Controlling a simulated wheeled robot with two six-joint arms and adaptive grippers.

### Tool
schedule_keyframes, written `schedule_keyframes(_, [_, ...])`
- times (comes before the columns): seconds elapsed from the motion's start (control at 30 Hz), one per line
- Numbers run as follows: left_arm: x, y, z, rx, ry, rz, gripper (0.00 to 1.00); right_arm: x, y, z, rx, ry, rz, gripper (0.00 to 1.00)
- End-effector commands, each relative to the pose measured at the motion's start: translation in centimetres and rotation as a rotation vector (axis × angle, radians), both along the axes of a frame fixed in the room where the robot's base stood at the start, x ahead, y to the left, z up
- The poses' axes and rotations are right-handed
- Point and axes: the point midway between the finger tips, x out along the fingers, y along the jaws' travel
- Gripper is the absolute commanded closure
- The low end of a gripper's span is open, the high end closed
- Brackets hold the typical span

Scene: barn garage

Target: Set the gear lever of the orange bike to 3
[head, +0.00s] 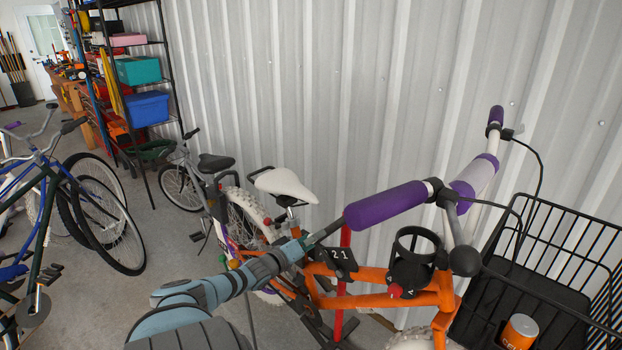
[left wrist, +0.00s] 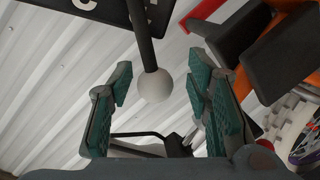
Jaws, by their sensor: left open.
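The orange bike (head: 375,300) stands along the corrugated wall, with purple grips (head: 385,206) and a white saddle (head: 286,185). A black gear plate (head: 338,259) on its frame shows 2 and 1; any other mark is hidden in the head view. My left gripper (head: 304,243) reaches in from the lower left, beside the plate. In the left wrist view the gripper (left wrist: 160,72) is open, and the lever's pale ball knob (left wrist: 155,87) on a dark rod lies between its fingers, with gaps on both sides. A plate corner (left wrist: 95,8) shows there. The lever's setting cannot be read.
A black wire basket (head: 560,260) with an orange can (head: 519,332) is at the right. A black cup holder (head: 416,248) sits on the frame. A grey bike (head: 205,175) stands behind and blue bikes (head: 60,190) at the left. Open floor lies between them.

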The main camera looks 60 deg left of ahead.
Motion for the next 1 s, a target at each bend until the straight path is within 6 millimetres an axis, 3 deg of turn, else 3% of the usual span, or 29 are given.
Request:
schedule_keyframes(0.27, [-1.6, -0.6, 0.3, 0.003, -0.001, -0.006, 0.55, 0.0, 0.0, 0.0, 0.000, 0.000, 0.000, 0.60])
schedule_keyframes(0.7, [-10.0, -3.7, 1.7, 0.001, 0.006, -0.005, 0.55, 0.0, 0.0, 0.0, 0.001, 0.001, 0.000, 0.60])
schedule_keyframes(1.0, [-11.2, -4.0, 2.0, -0.001, 0.000, 0.002, 0.55, 0.0, 0.1, 0.0, 0.001, 0.001, 0.000, 0.60])
